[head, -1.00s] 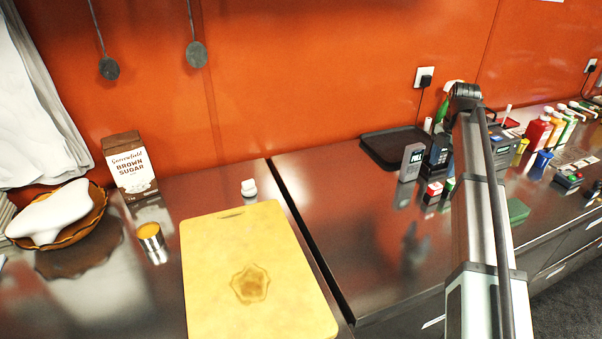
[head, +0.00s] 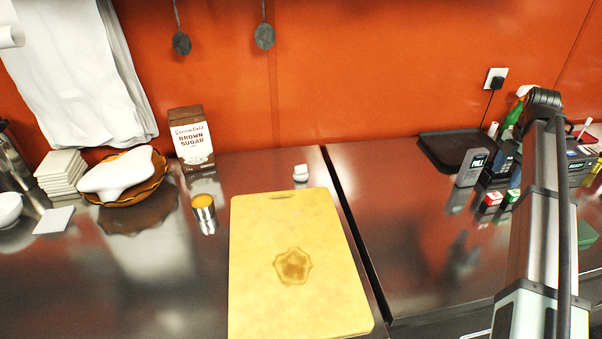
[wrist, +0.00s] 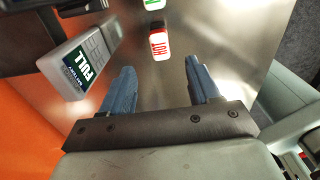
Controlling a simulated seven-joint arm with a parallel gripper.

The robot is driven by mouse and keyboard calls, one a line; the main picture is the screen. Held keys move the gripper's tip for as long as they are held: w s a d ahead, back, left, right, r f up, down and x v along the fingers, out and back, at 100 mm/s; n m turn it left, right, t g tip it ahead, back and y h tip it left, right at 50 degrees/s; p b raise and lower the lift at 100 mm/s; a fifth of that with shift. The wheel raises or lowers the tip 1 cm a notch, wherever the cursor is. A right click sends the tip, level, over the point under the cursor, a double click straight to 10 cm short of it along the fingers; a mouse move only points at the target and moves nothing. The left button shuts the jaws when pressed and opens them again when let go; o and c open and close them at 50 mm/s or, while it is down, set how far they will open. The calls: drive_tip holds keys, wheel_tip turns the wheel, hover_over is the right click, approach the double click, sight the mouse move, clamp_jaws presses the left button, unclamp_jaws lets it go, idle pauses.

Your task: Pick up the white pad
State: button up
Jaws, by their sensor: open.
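The white pad (head: 122,174) is a puffy, cushion-like shape. It rests in a shallow brown bowl (head: 150,192) with a wavy rim, at the left of the counter in the head view. My gripper (wrist: 162,82) shows in the wrist view with its two blue fingers apart and nothing between them. It is over the right-hand counter, far from the pad, near a grey device marked FULL (wrist: 80,58) and a red-and-white HOT block (wrist: 158,42). The pad is not in the wrist view. My fingers are not distinguishable in the head view.
Beside the bowl are stacked white squares (head: 62,172), a flat white square (head: 54,220) and hanging white cloth (head: 90,90). A brown sugar box (head: 192,138), a can (head: 204,214) and a yellow cutting board (head: 265,230) lie to its right. A dark tray (head: 445,150) is farther right.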

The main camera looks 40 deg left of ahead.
drive_tip(key=o, duration=0.4)
drive_tip(key=shift+c, duration=0.2)
